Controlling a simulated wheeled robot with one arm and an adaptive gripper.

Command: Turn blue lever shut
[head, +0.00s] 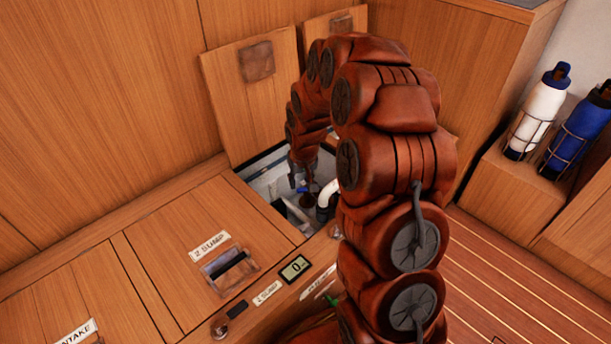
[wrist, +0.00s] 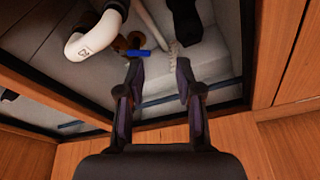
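The blue lever (wrist: 139,53) shows in the wrist view as a short blue bar on a brass-coloured fitting (wrist: 122,45), beside a thin pale pipe. My gripper (wrist: 159,68) is open and empty, its two dark fingers spread wide. The lever lies just beyond the left fingertip in the picture; whether they touch I cannot tell. In the head view my gripper (head: 302,185) reaches down into the open bilge hatch (head: 262,167). My own arm hides part of the opening there, and I cannot make out the lever clearly.
A white curved pipe (wrist: 90,36) and a black hose (wrist: 184,22) flank the fitting. The hatch has wooden edges. A closed panel labelled 2 SUMP (head: 200,240) lies left. A lifted lid (head: 250,95) leans behind. White (head: 537,112) and blue (head: 578,130) bottles stand right.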

